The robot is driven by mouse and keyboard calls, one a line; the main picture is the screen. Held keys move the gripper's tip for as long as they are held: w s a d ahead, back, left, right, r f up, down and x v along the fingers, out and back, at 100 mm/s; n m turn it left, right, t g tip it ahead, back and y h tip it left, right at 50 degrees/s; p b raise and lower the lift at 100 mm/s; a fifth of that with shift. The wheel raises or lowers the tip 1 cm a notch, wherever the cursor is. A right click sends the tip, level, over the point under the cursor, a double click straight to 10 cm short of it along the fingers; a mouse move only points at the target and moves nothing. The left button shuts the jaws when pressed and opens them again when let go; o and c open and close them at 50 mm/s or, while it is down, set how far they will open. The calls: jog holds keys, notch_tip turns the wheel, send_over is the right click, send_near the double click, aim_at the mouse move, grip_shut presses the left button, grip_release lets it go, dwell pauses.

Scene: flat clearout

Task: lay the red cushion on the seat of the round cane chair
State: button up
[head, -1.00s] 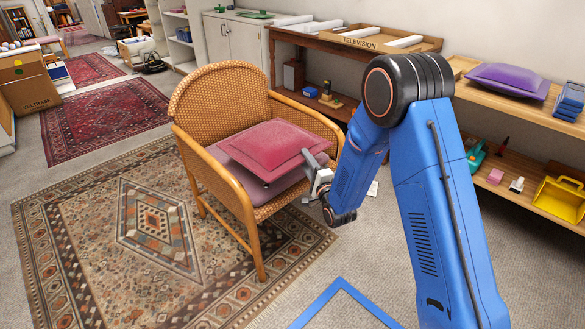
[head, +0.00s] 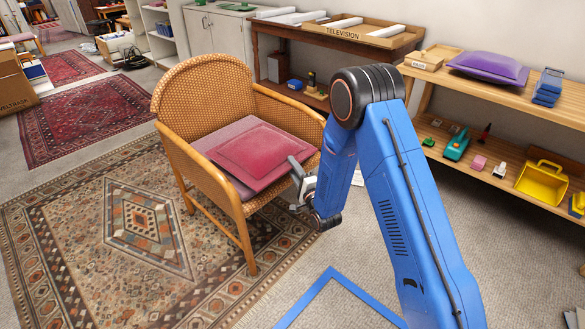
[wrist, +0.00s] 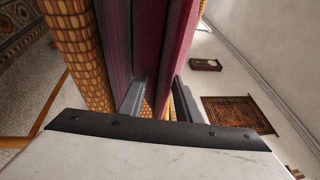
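The red cushion (head: 262,152) is over the seat of the round cane chair (head: 205,95), roughly level. It looks to be at or just above a mauve pad (head: 222,138) that shows behind and left of it. I cannot tell whether the two touch all over. My gripper (head: 303,182) is at the chair's front right, at the cushion's near edge. In the wrist view the red cushion (wrist: 172,45) runs between my two fingers (wrist: 158,98), which appear closed on its edge. The mauve pad (wrist: 115,50) shows left of it.
The chair's right armrest (head: 290,103) is close to my arm. A patterned rug (head: 100,235) lies under and left of the chair. A low shelf (head: 500,100) with a purple cushion (head: 488,66) stands at right. A blue frame (head: 335,280) shows in front.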

jog(key=o, duration=0.6)
jog(key=v, duration=1.2)
jog(key=shift+f, duration=0.1)
jog(key=shift+w+d, duration=0.1)
